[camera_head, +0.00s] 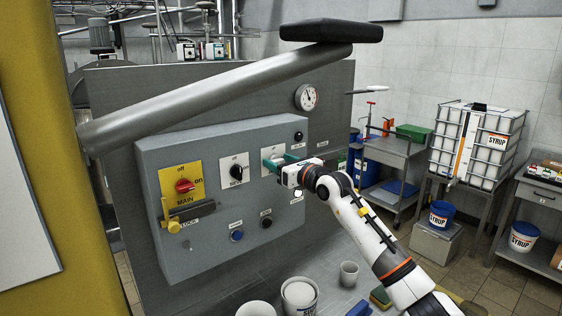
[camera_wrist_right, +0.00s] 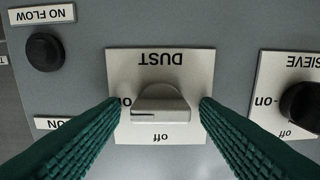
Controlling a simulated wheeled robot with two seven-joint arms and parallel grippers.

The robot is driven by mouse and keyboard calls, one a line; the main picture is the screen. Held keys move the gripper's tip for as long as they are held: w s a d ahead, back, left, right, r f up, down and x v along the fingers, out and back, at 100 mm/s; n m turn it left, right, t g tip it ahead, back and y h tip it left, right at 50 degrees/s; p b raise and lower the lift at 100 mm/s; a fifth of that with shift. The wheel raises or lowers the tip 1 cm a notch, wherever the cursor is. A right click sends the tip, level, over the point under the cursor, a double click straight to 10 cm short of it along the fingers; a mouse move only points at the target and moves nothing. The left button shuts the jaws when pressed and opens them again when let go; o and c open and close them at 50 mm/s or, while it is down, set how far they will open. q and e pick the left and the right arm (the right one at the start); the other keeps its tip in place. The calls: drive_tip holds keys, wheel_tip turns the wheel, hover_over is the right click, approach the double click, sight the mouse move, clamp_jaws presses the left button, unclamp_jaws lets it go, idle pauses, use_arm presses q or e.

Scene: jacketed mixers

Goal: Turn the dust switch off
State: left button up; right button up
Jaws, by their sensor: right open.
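The dust switch is a pale grey knob (camera_wrist_right: 161,104) on a white plate marked DUST (camera_wrist_right: 190,62), seen upside down in the right wrist view. The knob lies level across the plate, with a dark mark at its left end, on the side of the "on" label; "off" is printed below. My right gripper (camera_wrist_right: 160,110) is open, its green fingers either side of the knob. I cannot tell whether they touch it. In the head view the right gripper (camera_head: 278,164) is at the dust plate (camera_head: 268,152) and mostly hides the knob. My left gripper is not in view.
The grey control box (camera_head: 200,250) also carries the sieve switch (camera_head: 236,171) and the red main switch (camera_head: 184,186). Push buttons (camera_head: 237,235) sit below. A thick grey bar (camera_head: 210,100) with a black end crosses above the box. Cups (camera_head: 300,293) stand below it.

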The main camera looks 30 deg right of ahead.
drive_tip(key=c, duration=1)
drive_tip(key=shift+f+n+b, duration=0.15)
drive_tip(key=shift+n+b, duration=0.45)
drive_tip(key=shift+b, duration=0.35)
drive_tip(key=n+b, duration=0.8)
drive_tip(key=shift+a+n, duration=0.15)
drive_tip(key=shift+n, duration=0.15)
drive_tip(key=n+b, duration=0.1)
drive_tip(key=n, duration=0.1)
drive_tip(key=shift+n+b, duration=0.3)
drive_tip(key=shift+n, duration=0.1)
drive_tip(key=n+b, duration=0.1)
drive_tip(key=n, duration=0.2)
drive_tip(key=shift+f+n, duration=0.1)
drive_tip(key=shift+n, duration=1.1)
